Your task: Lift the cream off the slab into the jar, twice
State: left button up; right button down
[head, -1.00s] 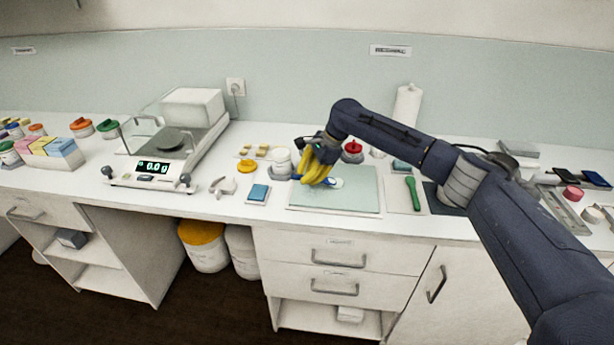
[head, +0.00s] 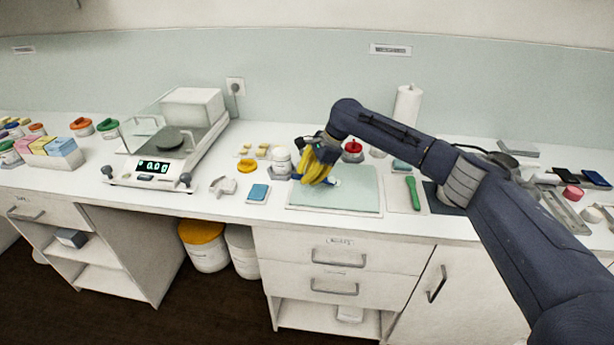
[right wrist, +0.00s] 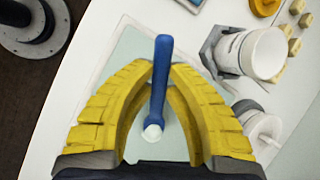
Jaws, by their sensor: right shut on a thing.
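The pale green slab (head: 355,190) lies on the bench, right of centre; it also shows in the right wrist view (right wrist: 130,60). My right gripper (head: 317,182) is low over the slab's left part. In the right wrist view its yellow fingers (right wrist: 160,85) are shut on a blue-handled tool (right wrist: 163,55). A small white patch (right wrist: 152,133) shows at the tool's lower end; I cannot tell whether it is cream or part of the tool. My left gripper is out of view.
A yellow lid (head: 247,166) and a blue pad (head: 258,192) lie left of the slab. A red-topped item (head: 352,151) stands behind it. A green-handled tool (head: 412,193) lies to its right. The balance (head: 152,168) reads 0.0 at the left.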

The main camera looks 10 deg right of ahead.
jog(key=shift+r, duration=3)
